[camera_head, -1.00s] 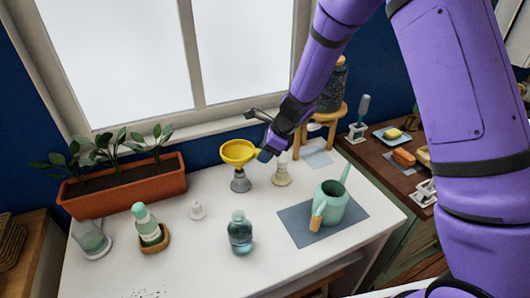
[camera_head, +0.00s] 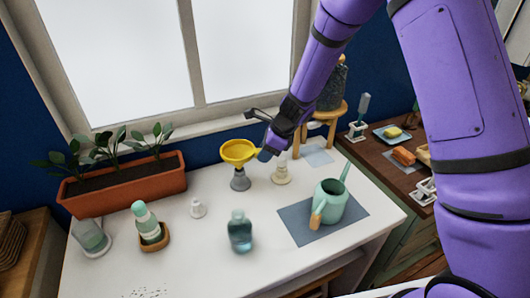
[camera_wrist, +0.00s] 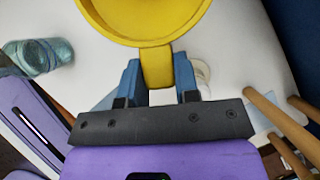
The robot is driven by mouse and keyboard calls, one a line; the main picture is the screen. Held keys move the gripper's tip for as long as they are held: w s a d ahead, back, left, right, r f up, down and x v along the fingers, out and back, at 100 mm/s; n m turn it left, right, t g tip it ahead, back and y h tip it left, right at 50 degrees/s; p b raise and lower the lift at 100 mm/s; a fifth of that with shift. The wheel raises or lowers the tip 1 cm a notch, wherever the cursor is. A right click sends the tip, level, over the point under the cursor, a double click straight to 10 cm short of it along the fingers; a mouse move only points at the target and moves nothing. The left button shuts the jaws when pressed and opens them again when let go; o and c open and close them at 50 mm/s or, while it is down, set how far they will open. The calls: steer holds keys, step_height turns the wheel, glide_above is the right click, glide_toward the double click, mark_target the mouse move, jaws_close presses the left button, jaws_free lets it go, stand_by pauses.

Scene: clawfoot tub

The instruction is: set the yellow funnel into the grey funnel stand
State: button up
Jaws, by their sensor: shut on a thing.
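The yellow funnel (camera_head: 238,152) is upright, with its bowl directly above the grey funnel stand (camera_head: 240,181) in the head view. I cannot tell whether its spout is inside the stand or just over it. My gripper (camera_head: 264,153) is at the funnel's right side. In the wrist view, the blue fingers of my gripper (camera_wrist: 158,70) are shut on the funnel's yellow handle, and the yellow rim (camera_wrist: 150,35) fills the top. The grey stand is hidden there.
A cream stand-like object (camera_head: 281,173) is close to the right. A green watering can (camera_head: 331,203) sits on a grey mat (camera_head: 296,222). A glass bottle (camera_head: 240,232) and small white item (camera_head: 197,208) are in front. A planter (camera_head: 130,190) is left, a wooden stool (camera_head: 331,116) right.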

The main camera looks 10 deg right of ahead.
steer(key=shift+f, duration=1.1)
stand_by(0.8)
steer(key=o, duration=0.9)
steer(key=shift+o, duration=0.2)
steer(key=shift+c, duration=1.1)
steer(key=shift+r, duration=0.1)
steer(key=v, duration=0.6)
steer(key=shift+d+r, duration=0.25)
steer(key=shift+r, duration=0.05)
stand_by(0.6)
